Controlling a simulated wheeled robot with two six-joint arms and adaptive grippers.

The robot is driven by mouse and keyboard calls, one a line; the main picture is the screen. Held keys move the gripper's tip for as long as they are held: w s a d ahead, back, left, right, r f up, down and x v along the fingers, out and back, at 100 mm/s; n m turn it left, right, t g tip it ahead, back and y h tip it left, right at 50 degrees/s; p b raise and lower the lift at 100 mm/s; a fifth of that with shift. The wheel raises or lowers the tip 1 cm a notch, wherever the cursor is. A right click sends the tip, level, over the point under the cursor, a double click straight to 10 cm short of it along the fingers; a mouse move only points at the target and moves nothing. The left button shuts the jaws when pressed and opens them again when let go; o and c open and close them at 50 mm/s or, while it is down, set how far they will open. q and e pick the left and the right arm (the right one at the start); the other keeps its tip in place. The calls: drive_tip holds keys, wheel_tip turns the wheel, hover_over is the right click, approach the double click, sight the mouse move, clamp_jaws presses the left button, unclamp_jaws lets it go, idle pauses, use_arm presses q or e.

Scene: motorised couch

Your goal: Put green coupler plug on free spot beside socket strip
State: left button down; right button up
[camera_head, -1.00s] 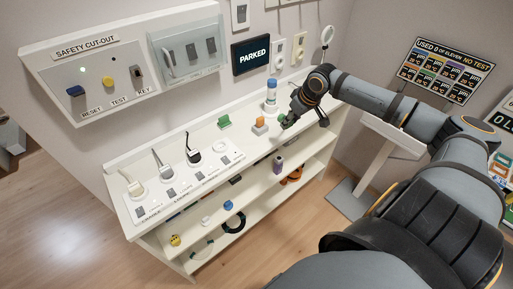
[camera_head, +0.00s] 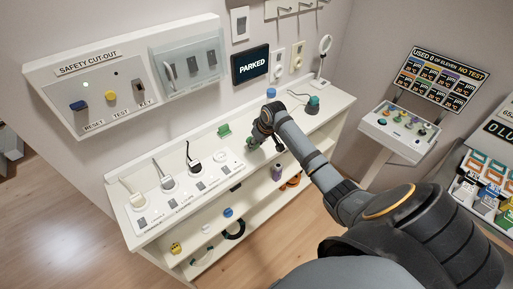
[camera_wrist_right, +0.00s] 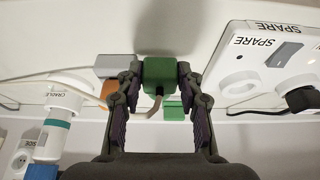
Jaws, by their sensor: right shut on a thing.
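My right gripper (camera_head: 252,146) is over the front part of the top shelf, just right of the socket strip (camera_head: 152,213). In the right wrist view, my right gripper (camera_wrist_right: 160,85) is shut on the green coupler plug (camera_wrist_right: 160,70), with a finger on each side of it. A pale cable runs by the plug. The socket strip, marked SPARE, shows at right in that view (camera_wrist_right: 300,60), apart from the plug. I cannot tell whether the plug touches the shelf. My left gripper is not in view.
A teal-green piece (camera_head: 313,100) with a dark cable stands farther right. An orange-grey block (camera_wrist_right: 107,90) and a white-and-teal cylinder (camera_wrist_right: 60,125) are left in the wrist view.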

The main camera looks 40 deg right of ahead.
sight(257, 147)
wheel_tip(257, 147, down, 2)
drive_tip(key=shift+a+f+p, duration=0.1)
drive_tip(key=shift+f+p, duration=0.15)
drive_tip(key=shift+p, duration=0.4)
drive_tip(key=shift+w+f, duration=0.1)
drive_tip(key=shift+f, duration=0.2)
drive_tip(key=o, duration=1.1)
drive_tip(key=shift+o, duration=0.2)
drive_tip(key=b+v, duration=0.1)
drive_tip(key=v, duration=1.1)
drive_tip(key=shift+b, duration=0.35)
drive_tip(key=shift+r, duration=0.1)
